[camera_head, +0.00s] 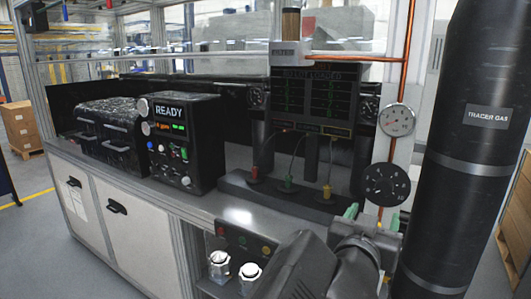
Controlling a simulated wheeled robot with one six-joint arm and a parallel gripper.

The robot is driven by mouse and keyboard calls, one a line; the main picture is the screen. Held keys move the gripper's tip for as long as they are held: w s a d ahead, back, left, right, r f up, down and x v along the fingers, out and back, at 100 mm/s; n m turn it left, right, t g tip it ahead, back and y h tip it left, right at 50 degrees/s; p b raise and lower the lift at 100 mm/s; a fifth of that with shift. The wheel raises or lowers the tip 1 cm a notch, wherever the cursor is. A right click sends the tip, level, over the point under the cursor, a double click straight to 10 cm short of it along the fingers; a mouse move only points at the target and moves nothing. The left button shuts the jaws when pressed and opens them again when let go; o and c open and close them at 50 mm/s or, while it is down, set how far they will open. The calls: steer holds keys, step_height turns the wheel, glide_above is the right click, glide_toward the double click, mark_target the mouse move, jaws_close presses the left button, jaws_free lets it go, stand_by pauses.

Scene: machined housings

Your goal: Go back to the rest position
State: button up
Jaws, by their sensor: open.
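My gripper (372,216) is at the lower right of the head view, at the end of my dark arm. Its two green-tipped fingers stand apart, and I see nothing held between them. It is in front of the bench, just below a round dark gauge (387,184). Two silver machined housings (219,265) (250,277) stand upright on a dark holder (240,243) with coloured dots, left of my arm. My arm hides part of the holder's right side.
A black tester (182,138) reading READY and a black case (110,135) stand on the bench. Behind my gripper is a dark screen (311,100) with a cabled fixture (270,190) below. A tracer gas cylinder (465,150) stands close at right. Open floor shows at left.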

mark_target(382, 190)
steer(key=b+x, duration=0.2)
steer(key=x, duration=1)
steer(key=shift+w+f, duration=0.1)
steer(key=shift+w, duration=0.25)
steer(key=shift+d+m, duration=0.1)
steer(key=shift+m, duration=0.3)
steer(key=shift+s+m+b, duration=0.15)
steer(key=shift+m+b, duration=0.3)
steer(key=shift+m, duration=0.45)
steer(key=m+b, duration=0.1)
steer(key=m, duration=0.3)
steer(key=shift+m, duration=0.4)
steer(key=m+b, duration=0.1)
steer(key=m, duration=0.2)
steer(key=shift+m, duration=0.4)
steer(key=shift+m+b, duration=0.4)
steer(key=shift+m, duration=1.2)
